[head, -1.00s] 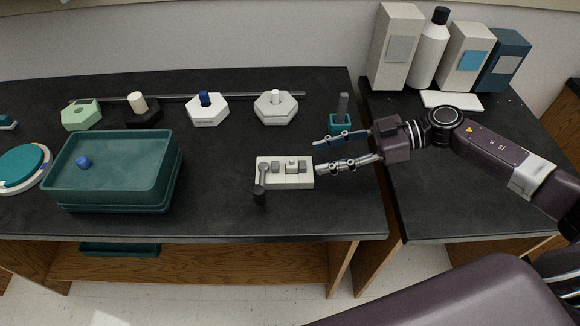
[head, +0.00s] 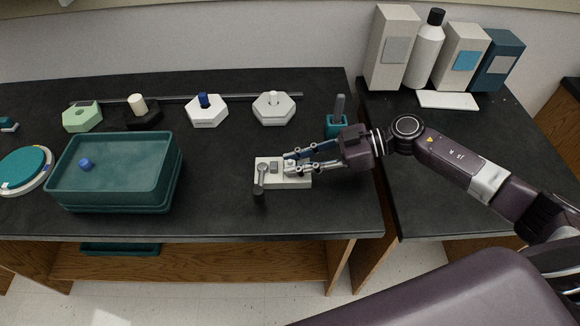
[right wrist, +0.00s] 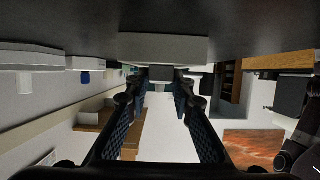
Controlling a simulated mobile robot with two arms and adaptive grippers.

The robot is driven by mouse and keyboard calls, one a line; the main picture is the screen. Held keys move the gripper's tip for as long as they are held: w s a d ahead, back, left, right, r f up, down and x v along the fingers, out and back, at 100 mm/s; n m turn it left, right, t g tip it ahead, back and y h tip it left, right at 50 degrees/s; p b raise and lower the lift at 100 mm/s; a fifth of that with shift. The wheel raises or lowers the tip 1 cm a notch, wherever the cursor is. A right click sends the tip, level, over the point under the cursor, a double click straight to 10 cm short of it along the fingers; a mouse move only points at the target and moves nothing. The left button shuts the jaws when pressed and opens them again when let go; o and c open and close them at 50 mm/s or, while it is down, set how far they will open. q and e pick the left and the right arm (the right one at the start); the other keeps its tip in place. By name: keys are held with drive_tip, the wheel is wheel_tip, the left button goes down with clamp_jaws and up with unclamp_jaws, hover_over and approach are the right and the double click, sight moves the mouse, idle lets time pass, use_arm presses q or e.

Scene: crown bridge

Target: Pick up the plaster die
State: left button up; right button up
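The plaster die appears to be the small whitish piece (head: 290,162) on the right part of a pale block (head: 266,183). It is partly hidden by my right gripper (head: 288,162), whose fingers reach in from the right, one on each side of it. The fingers are apart with a narrow gap; I cannot tell whether they touch the piece. In the right wrist view the fingertips (right wrist: 161,75) stand apart, with something pale between them, just past the pale block (right wrist: 163,48). My left gripper is not in view.
A dark grey piece (head: 274,167) sits on the block beside the die, and a dark-handled tool (head: 259,190) at its left end. A teal holder (head: 335,126) stands close behind the gripper. A teal tub (head: 115,190) is at left.

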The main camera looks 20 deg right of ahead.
clamp_jaws()
drive_tip(key=shift+r, duration=0.15)
